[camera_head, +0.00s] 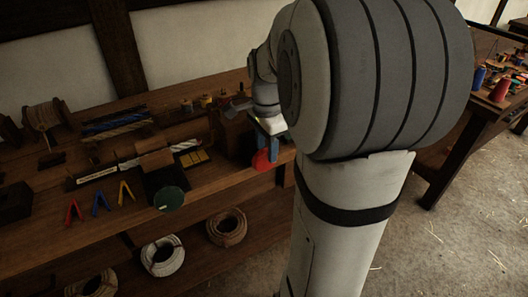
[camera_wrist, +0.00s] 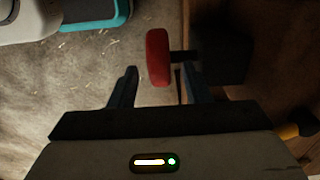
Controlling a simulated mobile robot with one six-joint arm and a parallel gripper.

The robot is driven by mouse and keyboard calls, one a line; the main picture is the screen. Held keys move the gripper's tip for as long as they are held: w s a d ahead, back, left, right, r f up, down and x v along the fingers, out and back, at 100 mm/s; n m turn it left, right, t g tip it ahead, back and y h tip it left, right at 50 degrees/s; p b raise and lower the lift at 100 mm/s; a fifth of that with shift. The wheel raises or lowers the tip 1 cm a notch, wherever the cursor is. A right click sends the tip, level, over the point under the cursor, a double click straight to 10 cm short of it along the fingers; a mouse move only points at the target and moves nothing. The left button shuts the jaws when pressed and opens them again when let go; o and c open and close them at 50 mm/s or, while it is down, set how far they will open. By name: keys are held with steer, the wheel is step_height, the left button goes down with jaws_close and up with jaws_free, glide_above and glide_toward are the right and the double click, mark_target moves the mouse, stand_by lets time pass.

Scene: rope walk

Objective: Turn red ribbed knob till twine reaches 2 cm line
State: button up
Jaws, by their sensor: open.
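The red knob (camera_head: 261,161) stands out from the bench's front edge. In the wrist view the red knob (camera_wrist: 158,58) appears edge-on, joined by a short dark shaft to a dark block (camera_wrist: 222,56) on its right. My gripper (camera_wrist: 160,72) is open, with one finger left of the knob and one right of it, near the shaft. The knob's near end shows between the fingers, with gaps on both sides. In the head view my gripper (camera_head: 263,146) is at the knob, partly hidden by my arm. I cannot make out the twine's end or the 2 cm line.
A green round knob (camera_head: 168,198) sits on the bench front to the left. Red, blue and yellow clips (camera_head: 100,200) lie beside it. Rope coils (camera_head: 163,255) rest on the lower shelf. Another table (camera_head: 492,92) with spools stands at right. The floor between is clear.

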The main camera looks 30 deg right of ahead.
steer(key=shift+f, duration=1.35)
steer(key=shift+c, duration=0.5)
jaws_close()
steer(key=shift+d+r+y+p, duration=0.1)
steer(key=shift+y+p, duration=0.2)
